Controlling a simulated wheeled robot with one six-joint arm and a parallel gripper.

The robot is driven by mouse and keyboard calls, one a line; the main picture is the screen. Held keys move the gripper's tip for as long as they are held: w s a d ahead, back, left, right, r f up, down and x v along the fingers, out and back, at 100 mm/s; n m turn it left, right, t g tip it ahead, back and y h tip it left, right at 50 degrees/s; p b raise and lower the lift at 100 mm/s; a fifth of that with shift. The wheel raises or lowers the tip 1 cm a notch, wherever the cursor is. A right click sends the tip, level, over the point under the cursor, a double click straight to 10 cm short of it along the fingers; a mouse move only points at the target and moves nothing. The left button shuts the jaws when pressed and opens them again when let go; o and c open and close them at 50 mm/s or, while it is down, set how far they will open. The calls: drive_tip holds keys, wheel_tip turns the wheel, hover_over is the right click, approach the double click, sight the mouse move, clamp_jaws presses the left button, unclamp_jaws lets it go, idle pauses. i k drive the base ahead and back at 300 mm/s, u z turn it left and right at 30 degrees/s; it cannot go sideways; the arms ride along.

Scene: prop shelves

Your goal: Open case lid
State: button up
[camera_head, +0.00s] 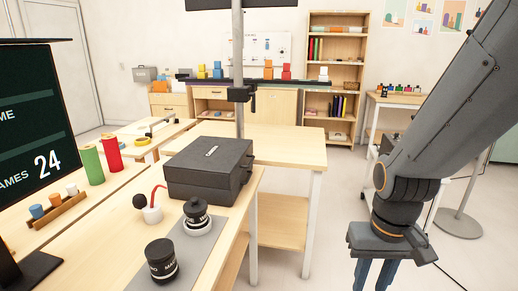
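A dark grey case (208,170) sits on the wooden worktop at the centre left, with a small light label on top. Its lid (212,152) looks shut. A small dark latch or knob shows on its right side. My gripper (374,277) hangs at the lower right, pointing down, well to the right of the case and apart from it. Its two blue-grey fingers stand apart with nothing seen between them. The fingertips are cut off by the bottom edge.
In front of the case are two black-capped pots (161,260), a small microphone-like item (150,208) and a grey mat. Green and red cylinders (92,166) and a screen (38,125) stand left. A wooden table (270,146) is behind; floor between the table and my arm is clear.

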sight(218, 163)
drive_tip(key=i, duration=1.1)
drive_tip(key=u, duration=1.45)
